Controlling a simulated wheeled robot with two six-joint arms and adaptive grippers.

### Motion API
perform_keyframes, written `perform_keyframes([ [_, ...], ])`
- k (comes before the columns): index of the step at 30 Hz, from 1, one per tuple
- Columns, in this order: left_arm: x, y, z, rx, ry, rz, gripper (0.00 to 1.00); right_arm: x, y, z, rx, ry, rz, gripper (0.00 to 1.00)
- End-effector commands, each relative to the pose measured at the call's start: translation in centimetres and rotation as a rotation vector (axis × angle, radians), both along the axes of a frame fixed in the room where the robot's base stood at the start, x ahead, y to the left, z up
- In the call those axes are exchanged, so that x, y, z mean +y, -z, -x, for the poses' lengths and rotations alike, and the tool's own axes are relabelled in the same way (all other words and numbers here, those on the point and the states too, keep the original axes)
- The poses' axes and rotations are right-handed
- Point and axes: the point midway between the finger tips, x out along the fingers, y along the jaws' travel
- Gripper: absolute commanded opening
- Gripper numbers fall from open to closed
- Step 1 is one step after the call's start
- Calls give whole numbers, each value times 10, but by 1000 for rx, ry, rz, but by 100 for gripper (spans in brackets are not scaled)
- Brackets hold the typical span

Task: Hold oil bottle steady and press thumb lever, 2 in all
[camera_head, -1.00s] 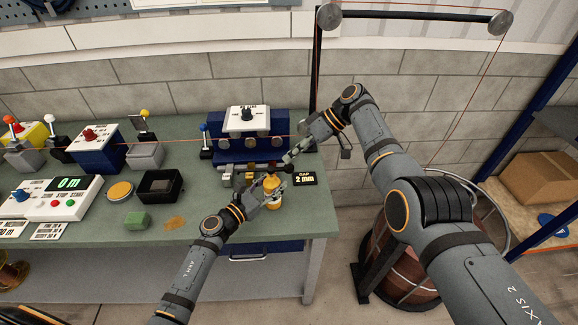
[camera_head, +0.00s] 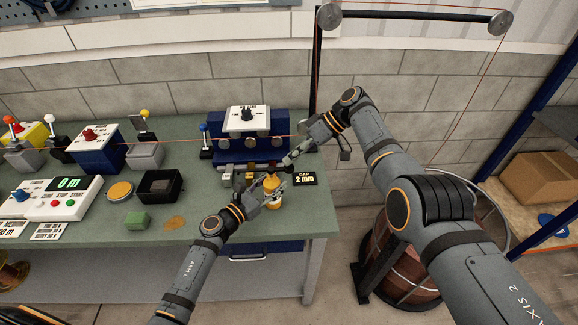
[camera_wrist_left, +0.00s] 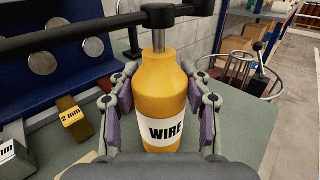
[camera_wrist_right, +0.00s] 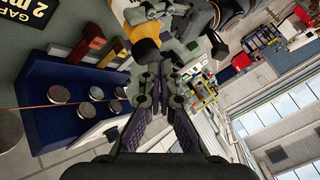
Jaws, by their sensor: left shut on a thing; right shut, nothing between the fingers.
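The oil bottle (camera_head: 272,186) is orange with a white "WIRE" label and stands upright at the bench's front right. In the left wrist view the bottle (camera_wrist_left: 160,85) has a grey stem and a black top piece (camera_wrist_left: 165,22) with a dark arm reaching left. My left gripper (camera_head: 262,197) is shut around the bottle, one finger on each side. My right gripper (camera_head: 291,160) is shut and empty, close to the bottle's top. In the right wrist view its fingertips (camera_wrist_right: 157,68) are closed together below the bottle (camera_wrist_right: 140,22); I cannot tell whether they touch the lever.
A blue roller unit (camera_head: 233,146) stands behind the bottle, with a "GAP 2 mm" sign (camera_head: 306,179) to the bottle's right. A black tray (camera_head: 160,185), a green block (camera_head: 137,220) and a brown patch (camera_head: 174,223) lie to the left. A thin wire crosses above the bench.

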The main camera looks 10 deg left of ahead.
Motion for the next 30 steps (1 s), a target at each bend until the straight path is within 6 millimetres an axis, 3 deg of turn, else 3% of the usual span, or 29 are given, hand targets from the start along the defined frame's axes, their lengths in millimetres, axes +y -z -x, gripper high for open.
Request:
perform_keyframes([
  [14,0,0,0,0,0,0,8,0,-8,0,0,0,0,0],
  [30,0,0,0,0,0,0,8,0,-55,0,-1,-1,0,0],
])
